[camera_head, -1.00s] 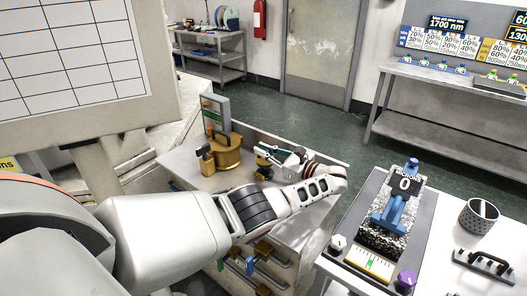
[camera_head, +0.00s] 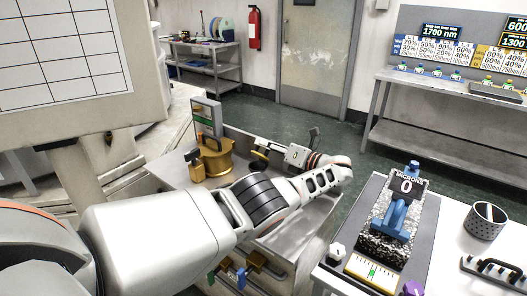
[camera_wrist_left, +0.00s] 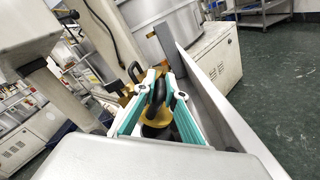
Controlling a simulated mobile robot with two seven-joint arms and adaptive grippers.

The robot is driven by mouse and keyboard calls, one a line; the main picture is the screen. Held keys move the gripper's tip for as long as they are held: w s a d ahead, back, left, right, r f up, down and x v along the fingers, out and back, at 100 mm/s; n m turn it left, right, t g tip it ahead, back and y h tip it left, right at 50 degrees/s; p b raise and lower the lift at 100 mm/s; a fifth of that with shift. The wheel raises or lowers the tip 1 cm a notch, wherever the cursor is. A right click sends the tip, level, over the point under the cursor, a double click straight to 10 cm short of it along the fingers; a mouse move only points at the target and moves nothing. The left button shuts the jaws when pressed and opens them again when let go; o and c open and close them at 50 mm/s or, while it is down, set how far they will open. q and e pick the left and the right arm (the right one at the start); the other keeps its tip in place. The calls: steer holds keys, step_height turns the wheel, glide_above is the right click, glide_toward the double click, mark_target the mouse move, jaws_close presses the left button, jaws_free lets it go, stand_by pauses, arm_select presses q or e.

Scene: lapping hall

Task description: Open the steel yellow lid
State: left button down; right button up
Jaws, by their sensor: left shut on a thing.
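My left gripper (camera_wrist_left: 158,88) is shut on a black ring-shaped handle (camera_wrist_left: 157,93), its teal fingers on both sides of it. A yellow part (camera_wrist_left: 182,87) shows around this handle; I take it for the steel yellow lid, mostly hidden by the fingers. In the head view my left gripper (camera_head: 274,155) reaches over the metal bench, and its fingertips are hard to make out. A dark, partly yellow thing (camera_head: 258,162) lies at them. My right gripper is not in view.
The bench (camera_head: 190,178) has a raised metal edge (camera_wrist_left: 222,105), close to the right of my gripper. A white table (camera_head: 452,245) at the right holds a blue gauge device (camera_head: 397,215) and a perforated cup (camera_head: 485,222). Green floor lies beyond.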

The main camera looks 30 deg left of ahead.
arm_select(q)
steer(key=w+f+m+b, duration=0.1)
steer(key=m, duration=0.2)
steer(key=w+f+m+b, duration=0.1)
steer(key=m+b, duration=0.1)
steer(key=m, duration=0.1)
steer(key=w+m+b, duration=0.2)
steer(key=shift+d+f+m, duration=0.2)
steer(key=shift+f+m, duration=0.2)
steer(key=shift+w+f+m+b, duration=0.2)
steer(key=shift+w+m+b, duration=0.1)
steer(key=shift+m+b, duration=0.5)
steer(key=shift+m, duration=0.3)
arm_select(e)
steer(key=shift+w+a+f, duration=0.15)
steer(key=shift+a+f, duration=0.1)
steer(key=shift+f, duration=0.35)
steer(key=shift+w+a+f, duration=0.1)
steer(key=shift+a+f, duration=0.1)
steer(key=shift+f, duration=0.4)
arm_select(q)
steer(key=shift+f, duration=0.1)
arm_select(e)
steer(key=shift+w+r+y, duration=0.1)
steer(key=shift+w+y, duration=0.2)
